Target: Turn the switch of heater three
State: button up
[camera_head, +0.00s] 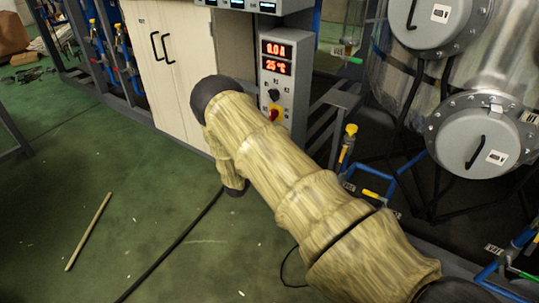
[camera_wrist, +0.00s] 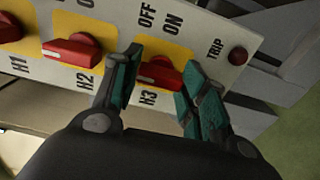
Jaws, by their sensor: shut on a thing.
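In the wrist view, the heater three switch (camera_wrist: 160,72) is a red knob on a yellow plate, labelled H3, with OFF and ON printed above it. My gripper (camera_wrist: 161,76) has one dark green finger on each side of this knob and is shut on it. The fingers partly cover the knob's sides. The white mark on the knob shows at its left end. The grey switch panel (camera_wrist: 205,48) appears tilted in this view. In the head view my arm reaches toward the cabinets, and my gripper is hidden.
The heater two switch (camera_wrist: 72,49) and a similar plate marked H1 (camera_wrist: 10,28) lie to the left. A round dark red TRIP button (camera_wrist: 238,56) is to the right.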

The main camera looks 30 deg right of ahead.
jog(key=shift+s+f, duration=0.1)
jog(key=o, duration=1)
jog(key=v, duration=1.2)
